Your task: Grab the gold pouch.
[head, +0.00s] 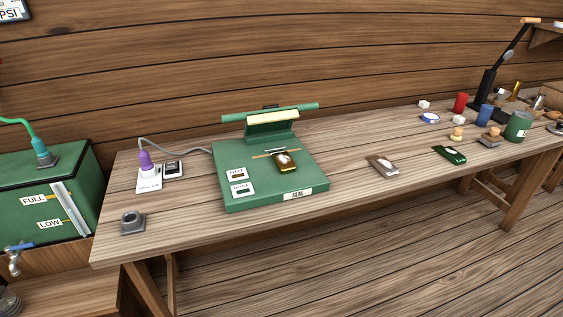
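The gold pouch (285,162) lies on the flat green top of a sealing machine labelled SEAL (228,197), right of the machine's middle. It is a small dark gold packet with a pale patch on it. A thin tan strip lies beside its upper edge. The machine's lid (271,128) stands raised behind it. My gripper is not in view.
A silver pouch (381,167) and a green pouch (450,154) lie to the right on the wooden table (350,195). A plug and socket (148,178) and a grey holder (132,222) are left.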

